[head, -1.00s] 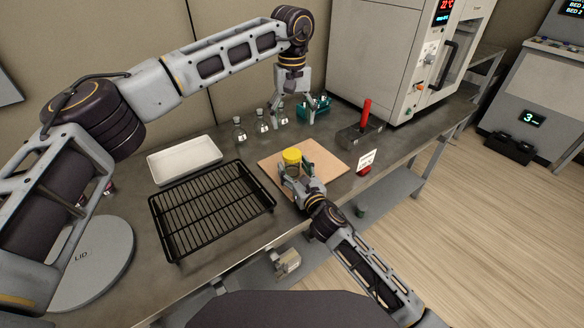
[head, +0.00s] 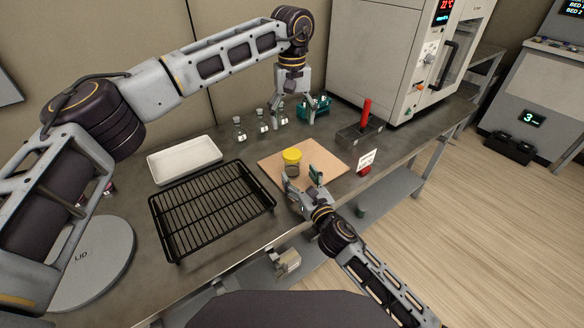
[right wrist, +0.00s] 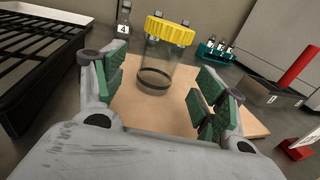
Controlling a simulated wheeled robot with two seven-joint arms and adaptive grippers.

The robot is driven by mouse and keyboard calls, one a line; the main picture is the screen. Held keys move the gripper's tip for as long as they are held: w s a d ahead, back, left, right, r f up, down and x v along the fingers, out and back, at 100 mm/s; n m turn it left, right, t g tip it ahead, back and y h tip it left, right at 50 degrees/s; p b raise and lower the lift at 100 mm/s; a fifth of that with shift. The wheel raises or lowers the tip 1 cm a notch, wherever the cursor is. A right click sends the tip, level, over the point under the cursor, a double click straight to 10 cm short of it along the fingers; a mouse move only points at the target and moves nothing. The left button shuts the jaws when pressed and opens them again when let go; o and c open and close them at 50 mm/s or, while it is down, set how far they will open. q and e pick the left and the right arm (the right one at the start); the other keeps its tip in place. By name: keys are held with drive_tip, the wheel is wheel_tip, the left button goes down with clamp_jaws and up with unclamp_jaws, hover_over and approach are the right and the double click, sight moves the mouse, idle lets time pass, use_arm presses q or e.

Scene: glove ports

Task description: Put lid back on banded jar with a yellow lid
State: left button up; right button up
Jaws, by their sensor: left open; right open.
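The banded jar (head: 292,170) stands upright on the wooden board (head: 325,162), with the yellow lid (head: 292,155) on its top. In the right wrist view the clear jar (right wrist: 156,65) shows a dark band near its base, and the yellow lid (right wrist: 169,30) sits on its mouth. My right gripper (head: 303,178) is open and empty, just in front of the jar and apart from it. Its green-padded fingers (right wrist: 162,105) frame the jar in the wrist view. My left gripper (head: 290,112) is open, hanging pointed down behind the board near the small flasks.
A black wire rack (head: 212,208) and a white tray (head: 185,158) lie left of the board. Small stoppered flasks (head: 239,130) and a teal rack (head: 314,108) stand behind. A grey box with a red handle (head: 360,132) and a red-based sign (head: 366,161) stand right.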

drive_tip(key=shift+v, duration=3.9)
drive_tip(key=shift+r, duration=0.15)
wheel_tip(320, 180, up, 9)
drive_tip(key=p, duration=0.9)
drive_tip(key=shift+r+p, duration=0.4)
drive_tip(key=shift+p, duration=0.15)
drive_tip(key=shift+f, duration=0.1)
